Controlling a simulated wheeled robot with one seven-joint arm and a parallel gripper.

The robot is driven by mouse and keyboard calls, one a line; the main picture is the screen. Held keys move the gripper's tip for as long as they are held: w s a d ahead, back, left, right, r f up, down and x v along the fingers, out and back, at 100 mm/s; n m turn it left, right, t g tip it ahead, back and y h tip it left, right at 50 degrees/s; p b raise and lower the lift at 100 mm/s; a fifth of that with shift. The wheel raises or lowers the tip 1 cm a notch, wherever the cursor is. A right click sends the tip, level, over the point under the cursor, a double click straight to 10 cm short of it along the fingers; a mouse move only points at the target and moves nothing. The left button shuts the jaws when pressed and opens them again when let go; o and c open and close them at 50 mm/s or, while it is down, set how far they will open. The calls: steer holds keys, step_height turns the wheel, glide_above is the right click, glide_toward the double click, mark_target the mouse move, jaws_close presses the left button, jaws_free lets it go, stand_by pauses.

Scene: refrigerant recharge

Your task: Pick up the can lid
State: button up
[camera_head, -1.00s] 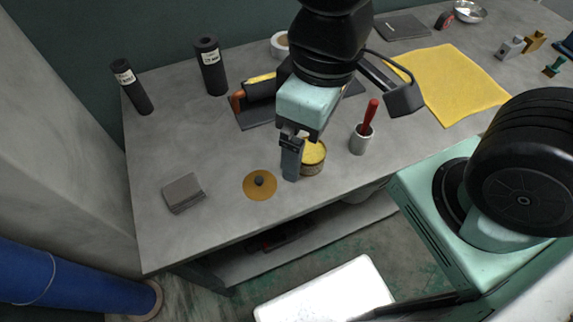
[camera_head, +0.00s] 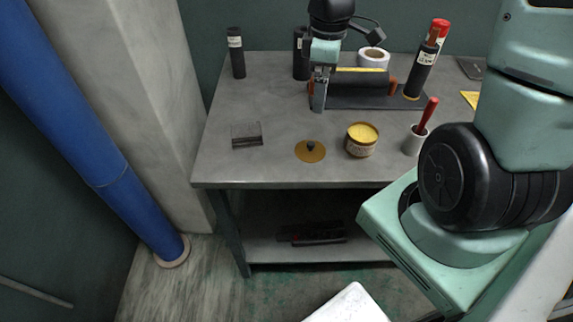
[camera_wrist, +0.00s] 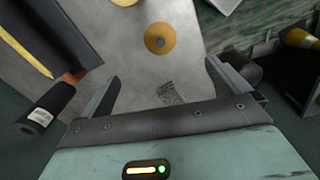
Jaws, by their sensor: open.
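The can lid (camera_head: 310,151) is a flat, round, amber disc with a dark knob at its centre. It lies on the grey table near the front edge, left of the open can (camera_head: 361,140) with yellow contents. In the wrist view the lid (camera_wrist: 160,38) shows at upper middle, beyond the fingertips. My gripper (camera_head: 318,106) is above the table, behind the lid in the head view and apart from it. In the wrist view its two fingers (camera_wrist: 172,82) are wide apart with nothing between them.
A grey block (camera_head: 246,135) lies left of the lid. A cup (camera_head: 415,140) with a red-handled tool stands right of the can. Dark cylinders (camera_head: 236,53) and a roll of white tape (camera_head: 373,58) stand at the back. The table around the lid is clear.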

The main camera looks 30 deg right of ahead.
steer(key=b, duration=0.2)
glide_above(313, 143)
steer(key=f, duration=1.2)
steer(key=shift+s+f, duration=0.2)
steer(key=shift+w+f+b, duration=0.2)
steer(key=shift+f+b, duration=0.1)
steer(key=shift+f, duration=2.3)
steer(key=c, duration=1.1)
